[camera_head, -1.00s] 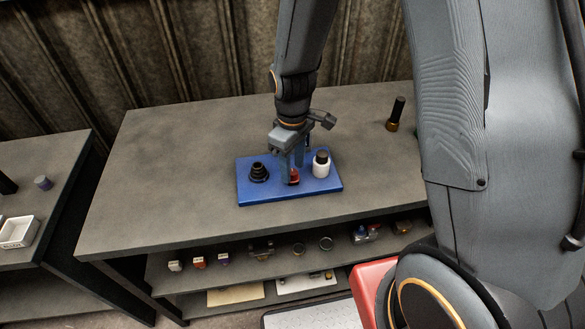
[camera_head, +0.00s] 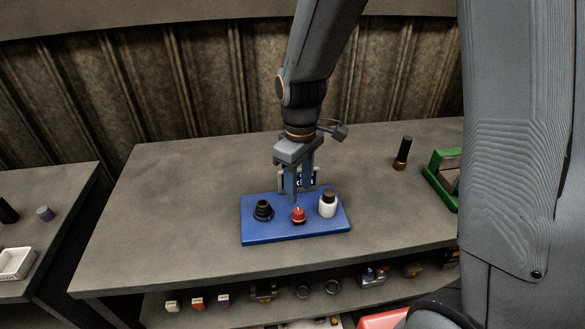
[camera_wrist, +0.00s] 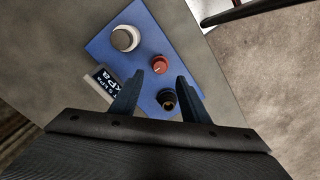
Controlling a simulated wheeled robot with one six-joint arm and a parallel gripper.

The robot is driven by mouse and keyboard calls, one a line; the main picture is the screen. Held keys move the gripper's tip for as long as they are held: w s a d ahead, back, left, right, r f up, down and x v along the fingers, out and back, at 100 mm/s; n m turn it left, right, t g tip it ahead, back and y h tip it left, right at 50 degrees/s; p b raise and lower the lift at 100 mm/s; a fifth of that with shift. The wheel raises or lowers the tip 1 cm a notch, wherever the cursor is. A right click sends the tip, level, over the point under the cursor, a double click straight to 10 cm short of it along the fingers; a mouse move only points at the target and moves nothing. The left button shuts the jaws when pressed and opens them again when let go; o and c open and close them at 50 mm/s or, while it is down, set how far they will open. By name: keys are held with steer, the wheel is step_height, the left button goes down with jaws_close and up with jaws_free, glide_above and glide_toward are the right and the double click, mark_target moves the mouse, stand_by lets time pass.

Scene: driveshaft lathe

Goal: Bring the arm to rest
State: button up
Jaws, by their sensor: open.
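My gripper (camera_head: 304,188) is open and empty above the back of a blue board (camera_head: 270,236) on the grey table. In the wrist view its two fingers (camera_wrist: 157,92) stand apart with nothing between the tips. On the board are a black stepped part (camera_head: 263,210), a red knob-like part (camera_head: 298,214) and a white bottle with a dark cap (camera_head: 327,205). The red part (camera_wrist: 159,64) is clear of the fingers in the wrist view. A small label or display with white lettering (camera_wrist: 103,84) shows beside the board, partly hidden by a finger.
A dark cylinder with a brass base (camera_head: 402,153) stands at right on the table, near a green fixture (camera_head: 440,180). A shelf below holds several small parts. A second table at left holds a white tray (camera_head: 15,262). The main table's left side is clear.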

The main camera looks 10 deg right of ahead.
steer(key=s+d+m+t+b, duration=0.1)
steer(key=s+d+m+b, duration=0.3)
steer(key=s+d+m, duration=0.3)
steer(key=shift+s+d+f+m, duration=0.35)
steer(key=shift+d+f+m, duration=0.05)
steer(key=shift+d+m, duration=0.65)
